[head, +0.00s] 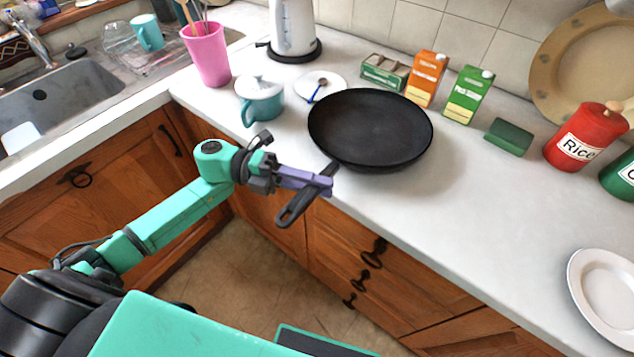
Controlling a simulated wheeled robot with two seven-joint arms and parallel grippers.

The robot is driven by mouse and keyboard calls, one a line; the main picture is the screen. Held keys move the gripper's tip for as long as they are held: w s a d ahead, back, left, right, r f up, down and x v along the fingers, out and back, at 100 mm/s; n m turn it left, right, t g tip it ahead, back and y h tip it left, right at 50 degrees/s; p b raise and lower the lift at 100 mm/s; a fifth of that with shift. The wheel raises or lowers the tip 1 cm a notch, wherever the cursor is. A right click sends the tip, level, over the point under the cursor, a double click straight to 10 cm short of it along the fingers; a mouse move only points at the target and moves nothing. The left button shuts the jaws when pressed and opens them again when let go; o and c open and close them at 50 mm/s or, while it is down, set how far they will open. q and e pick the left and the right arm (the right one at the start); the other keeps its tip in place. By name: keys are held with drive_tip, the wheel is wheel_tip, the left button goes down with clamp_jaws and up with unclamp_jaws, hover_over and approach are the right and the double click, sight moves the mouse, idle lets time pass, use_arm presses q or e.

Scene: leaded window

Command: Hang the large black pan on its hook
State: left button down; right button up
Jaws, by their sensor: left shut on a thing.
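The large black pan (370,128) is at the front part of the white counter, its round bowl facing up. Its handle (296,208) sticks out past the counter's front edge toward the lower left. My left gripper (322,181) is shut on the handle, close to the bowl. I cannot tell whether the pan rests on the counter or is slightly above it. No hook shows in this view. My right gripper is not in view.
A teal pot (260,98), small plate (320,86), green box (385,71), orange carton (427,78) and green carton (468,93) stand around the pan. A red rice canister (585,138) and white plate (606,290) are at right.

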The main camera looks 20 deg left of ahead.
use_arm(q)
wheel_tip(320, 180, up, 5)
drive_tip(key=p, duration=0.3)
drive_tip(key=shift+f, duration=0.1)
idle(1.4)
